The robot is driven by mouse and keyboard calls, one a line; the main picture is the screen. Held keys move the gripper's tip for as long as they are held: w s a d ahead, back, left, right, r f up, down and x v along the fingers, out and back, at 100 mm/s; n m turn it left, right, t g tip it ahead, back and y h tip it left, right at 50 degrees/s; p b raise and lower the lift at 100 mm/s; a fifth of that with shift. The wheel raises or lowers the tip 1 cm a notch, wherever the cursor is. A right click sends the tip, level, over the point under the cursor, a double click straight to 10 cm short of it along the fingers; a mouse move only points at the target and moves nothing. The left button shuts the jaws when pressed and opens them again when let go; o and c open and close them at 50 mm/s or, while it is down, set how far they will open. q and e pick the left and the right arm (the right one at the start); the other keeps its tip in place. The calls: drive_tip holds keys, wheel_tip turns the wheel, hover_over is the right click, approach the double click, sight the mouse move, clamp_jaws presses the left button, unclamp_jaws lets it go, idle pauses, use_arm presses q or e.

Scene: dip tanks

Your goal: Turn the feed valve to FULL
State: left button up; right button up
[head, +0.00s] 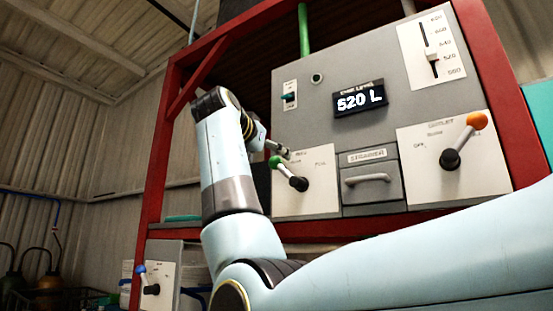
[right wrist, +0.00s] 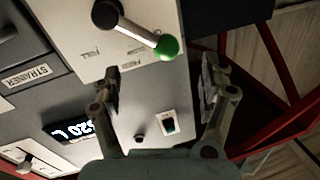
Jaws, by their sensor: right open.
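The feed valve is a lever with a green knob (head: 275,161) and a dark hub (head: 298,184) on a white plate (head: 318,202). Its arm points up and left from the hub. The FULL label is on the plate, up and right of the hub. My right gripper (head: 279,148) is close to the green knob. In the right wrist view, the right gripper (right wrist: 162,82) is open and empty. The green knob (right wrist: 168,47) lies just beyond its fingertips, between their lines; contact cannot be told. My left gripper is in neither view.
A display (head: 360,98) reads 520 L. The strainer drawer (head: 371,182) and an outlet lever with an orange knob (head: 477,121) are to the right. A red frame (head: 158,165) surrounds the panel. A blue-knobbed lever (head: 141,269) is at lower left.

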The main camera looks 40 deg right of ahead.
sight(277, 161)
drive_tip(key=p+x, duration=0.2)
drive_tip(key=x, duration=0.4)
drive_tip(key=shift+d+r, duration=0.1)
drive_tip(key=shift+r, duration=0.05)
drive_tip(key=shift+w+d, duration=0.3)
drive_tip(key=shift+d, duration=0.05)
